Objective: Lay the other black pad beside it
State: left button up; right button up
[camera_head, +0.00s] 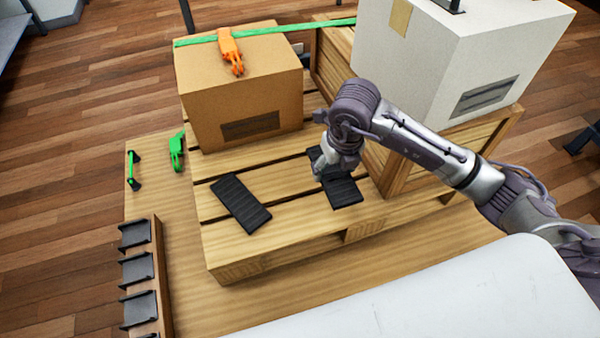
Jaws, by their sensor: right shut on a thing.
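One black pad (241,203) lies flat and slanted on the slats of the wooden pallet (290,232). A second black pad (344,192) is to its right on the pallet, apart from it, with its middle hidden under my right gripper. My right gripper (325,170) points down and is shut on this second pad. The fingertips are small and partly hidden by the wrist. My left gripper is not in view.
A cardboard box (240,90) stands behind the pads, with a green strap (265,31) and an orange buckle (230,50) on top. A white box (450,60) sits on a wooden crate (400,180) at right. A rack of black holders (138,268) stands at left.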

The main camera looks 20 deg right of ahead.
send_over(301, 184)
jog(key=f, duration=0.5)
jog(key=shift+s, duration=0.2)
jog(key=shift+f, duration=1.85)
jog(key=shift+f, duration=0.2)
jog(key=o, duration=1.4)
jog(key=shift+c, duration=0.2)
jog(key=shift+r, duration=0.1)
notch_tip(301, 184, up, 12)
jog(key=s, duration=0.1)
jog(key=shift+s, duration=0.4)
